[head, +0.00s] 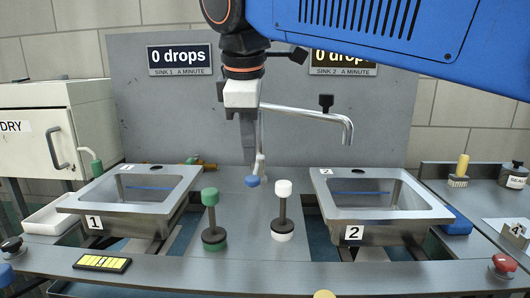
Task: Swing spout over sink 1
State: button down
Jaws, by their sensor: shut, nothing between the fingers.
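The chrome spout (305,113) rises from a post (261,135) between the sinks and reaches right. Its downturned end hangs toward the back left of sink 2 (430,213); I cannot tell whether it is over the basin. A black knob (326,102) stands on the spout. Sink 1 (94,208), a steel basin with a "1" label, sits at the left. My gripper (248,160) points down just left of the post, shut and empty. It partly hides the post's base, and I cannot tell whether it touches the post.
A blue-tipped lever (252,181) is below my gripper. A green-topped post (210,215) and a white-topped post (283,210) stand between the sinks. A grey panel (190,110) bears two "0 drops" signs. A "DRY" cabinet (30,145) is at the left, a red button (504,264) at front right.

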aim_at(326, 100)
jog(key=k, duration=1)
